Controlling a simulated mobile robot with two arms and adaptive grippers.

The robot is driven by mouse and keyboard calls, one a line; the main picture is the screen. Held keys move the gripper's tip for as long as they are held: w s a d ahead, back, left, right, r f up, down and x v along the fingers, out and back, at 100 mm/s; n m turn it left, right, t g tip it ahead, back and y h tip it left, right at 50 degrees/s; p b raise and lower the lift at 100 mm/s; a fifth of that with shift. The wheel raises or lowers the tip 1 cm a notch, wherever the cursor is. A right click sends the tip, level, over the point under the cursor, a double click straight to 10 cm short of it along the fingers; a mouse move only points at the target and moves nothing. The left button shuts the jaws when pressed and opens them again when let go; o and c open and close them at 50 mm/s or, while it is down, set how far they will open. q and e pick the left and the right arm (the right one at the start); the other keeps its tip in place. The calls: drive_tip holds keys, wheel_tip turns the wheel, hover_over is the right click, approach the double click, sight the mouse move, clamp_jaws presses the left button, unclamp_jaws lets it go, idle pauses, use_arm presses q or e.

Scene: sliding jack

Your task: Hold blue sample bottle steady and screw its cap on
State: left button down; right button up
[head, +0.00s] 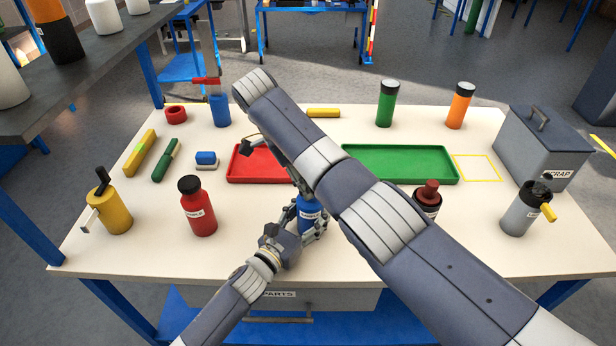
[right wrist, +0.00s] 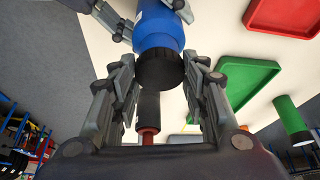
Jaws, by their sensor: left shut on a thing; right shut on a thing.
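The blue sample bottle (head: 308,211) stands near the front middle of the table, partly hidden by my right arm. My left gripper (head: 306,226) is shut around its body, low down. In the right wrist view the blue body (right wrist: 158,28) shows with a black cap (right wrist: 160,70) at its mouth. Fingers of my left gripper (right wrist: 146,14) show beside the body there. My right gripper (right wrist: 160,64) is shut on the black cap, one finger on each side. I cannot tell how tightly the cap sits. In the head view my right forearm mostly hides this gripper.
A red bottle (head: 198,208) and a yellow container (head: 110,212) stand to the left. A red tray (head: 238,165) and a green tray (head: 400,163) lie behind. A dark red-capped bottle (head: 428,199), a grey container (head: 521,210) and a scrap bin (head: 540,150) stand right.

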drive_tip(key=shift+w+r, duration=0.1)
drive_tip(key=o, duration=0.8)
drive_tip(key=shift+r, duration=2.2)
drive_tip(key=shift+c, duration=0.5)
